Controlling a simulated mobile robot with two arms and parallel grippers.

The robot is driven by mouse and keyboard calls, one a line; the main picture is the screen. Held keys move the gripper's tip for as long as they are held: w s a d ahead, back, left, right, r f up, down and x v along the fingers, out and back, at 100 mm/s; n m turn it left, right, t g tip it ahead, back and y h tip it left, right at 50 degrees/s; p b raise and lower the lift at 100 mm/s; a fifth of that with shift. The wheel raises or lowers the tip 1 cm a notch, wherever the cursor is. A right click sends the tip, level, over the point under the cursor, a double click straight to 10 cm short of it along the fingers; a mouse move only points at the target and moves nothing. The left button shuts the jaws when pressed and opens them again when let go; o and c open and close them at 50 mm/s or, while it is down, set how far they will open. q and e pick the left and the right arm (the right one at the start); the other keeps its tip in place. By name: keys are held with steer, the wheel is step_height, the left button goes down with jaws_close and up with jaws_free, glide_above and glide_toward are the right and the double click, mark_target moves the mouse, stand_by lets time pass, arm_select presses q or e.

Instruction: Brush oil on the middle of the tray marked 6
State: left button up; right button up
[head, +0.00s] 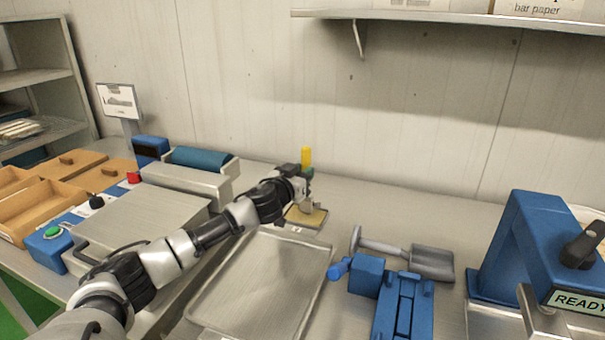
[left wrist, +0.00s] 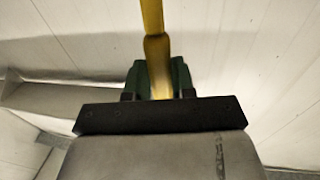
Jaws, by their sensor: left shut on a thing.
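My left gripper (head: 306,174) is shut on a yellow-handled brush, whose handle (head: 306,157) stands up above the fingers. The left wrist view shows the yellow handle (left wrist: 153,45) between the green fingers (left wrist: 158,78). The gripper is above a small shallow tray (head: 320,222) with a yellowish inside. The brush's lower end is too small to make out, so I cannot tell whether it touches the tray. A large empty metal tray (head: 262,280) lies nearer on the table. The number on its label cannot be read. My right gripper is not in view.
A steel scoop (head: 432,263) and a blue tool with a handle (head: 400,300) lie right of the large tray. A blue machine reading READY (head: 535,245) stands farther right. A steel-topped machine (head: 145,225) and wooden boxes (head: 45,210) are at left. A shelf (head: 440,17) hangs above.

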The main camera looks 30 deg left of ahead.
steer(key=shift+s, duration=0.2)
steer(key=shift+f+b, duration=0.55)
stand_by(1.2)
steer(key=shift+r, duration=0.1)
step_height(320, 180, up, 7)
steer(key=p, duration=0.7)
stand_by(0.7)
